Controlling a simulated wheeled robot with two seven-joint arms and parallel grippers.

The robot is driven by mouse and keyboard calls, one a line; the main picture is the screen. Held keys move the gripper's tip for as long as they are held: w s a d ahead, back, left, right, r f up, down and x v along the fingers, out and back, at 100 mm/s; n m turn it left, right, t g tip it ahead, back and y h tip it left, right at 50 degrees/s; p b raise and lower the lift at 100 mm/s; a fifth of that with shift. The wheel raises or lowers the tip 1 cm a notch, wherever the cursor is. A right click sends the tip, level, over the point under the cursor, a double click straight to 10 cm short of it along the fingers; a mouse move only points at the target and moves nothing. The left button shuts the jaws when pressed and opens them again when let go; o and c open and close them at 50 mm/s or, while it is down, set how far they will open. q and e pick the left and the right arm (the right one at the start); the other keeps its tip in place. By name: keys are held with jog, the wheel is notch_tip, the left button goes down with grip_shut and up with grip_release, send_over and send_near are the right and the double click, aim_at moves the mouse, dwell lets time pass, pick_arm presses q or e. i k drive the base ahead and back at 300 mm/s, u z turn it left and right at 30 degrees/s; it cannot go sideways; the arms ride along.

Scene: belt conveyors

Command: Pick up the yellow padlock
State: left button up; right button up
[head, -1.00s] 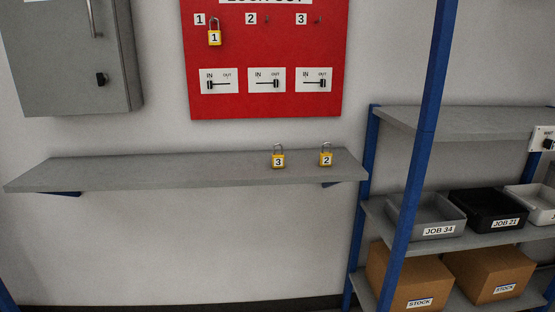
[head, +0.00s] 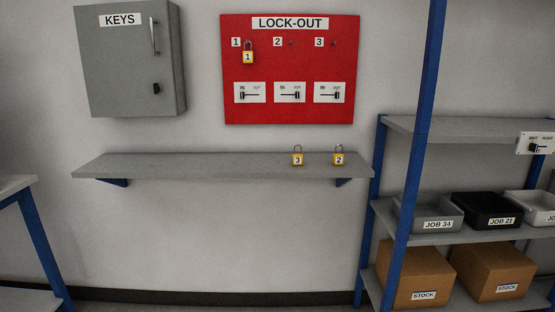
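Three yellow padlocks are in the head view. The padlock marked 1 (head: 248,57) hangs at hook 1 on the red LOCK-OUT board (head: 290,110). The padlock marked 3 (head: 297,159) and the padlock marked 2 (head: 339,158) stand upright, apart from each other, near the right end of the grey wall shelf (head: 180,166). Hooks 2 (head: 291,43) and 3 (head: 332,43) hold no padlock. Neither of my grippers shows in the view.
A grey KEYS cabinet (head: 130,65) hangs at the left. A blue-framed rack (head: 413,170) with JOB trays and STOCK boxes (head: 417,272) stands at the right, close to the shelf's end. A blue-legged bench (head: 40,240) is at the left edge. The wall under the shelf is clear.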

aim_at(297, 161)
jog(key=u, duration=0.65)
jog(key=i, duration=1.7)
jog(key=z, duration=0.75)
